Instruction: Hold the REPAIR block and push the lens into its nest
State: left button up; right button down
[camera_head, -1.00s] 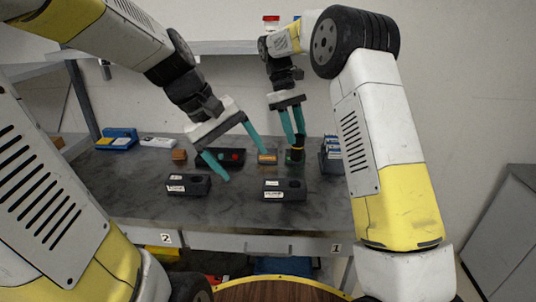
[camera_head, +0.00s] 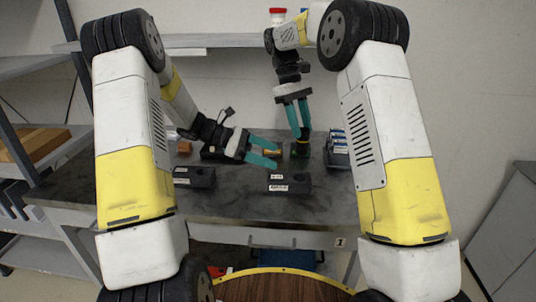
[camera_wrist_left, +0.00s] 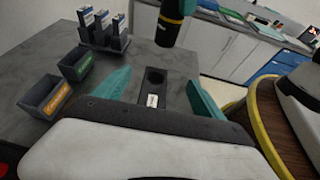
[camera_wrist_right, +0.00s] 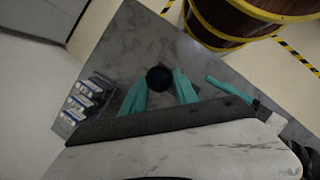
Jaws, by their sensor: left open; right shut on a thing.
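Two black blocks with white labels stand on the grey bench. The right block (camera_head: 306,184) has a round nest in its top; its label is too small to read surely. The left block (camera_head: 205,179) is partly behind my left arm. My left gripper (camera_head: 277,157) is open and empty, just behind and above the right block. In the left wrist view that block (camera_wrist_left: 152,101) appears between the open fingers, not gripped. My right gripper (camera_head: 304,134) is shut on the lens, a black cylinder with a yellow band (camera_wrist_left: 170,27), held upright behind the right block.
Two small bins, one green-labelled (camera_wrist_left: 75,66) and one orange-labelled (camera_wrist_left: 45,100), stand at the back of the bench. A rack of several small boxes (camera_head: 337,150) stands to the right. A wooden box (camera_head: 35,143) sits on the left shelf. The front strip of bench is clear.

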aim_at(274, 176)
pick_arm(q)
notch_tip(274, 176, down, 8)
jog(key=shift+f, duration=0.1)
jog(key=x, duration=0.7)
jog(key=shift+d, duration=0.25)
jog(key=c, duration=1.5)
jog(key=shift+w, duration=0.1)
pick_arm(e)
notch_tip(274, 176, down, 7)
jog(key=shift+s+a+f+n+t+h, duration=0.1)
jog(key=shift+n+t+h, duration=0.1)
jog(key=shift+n, duration=0.4)
jog(key=shift+f+n+t+h, duration=0.1)
jog(key=shift+n+h, duration=0.1)
jog(key=shift+n, duration=0.4)
jog(key=shift+f, duration=2.7)
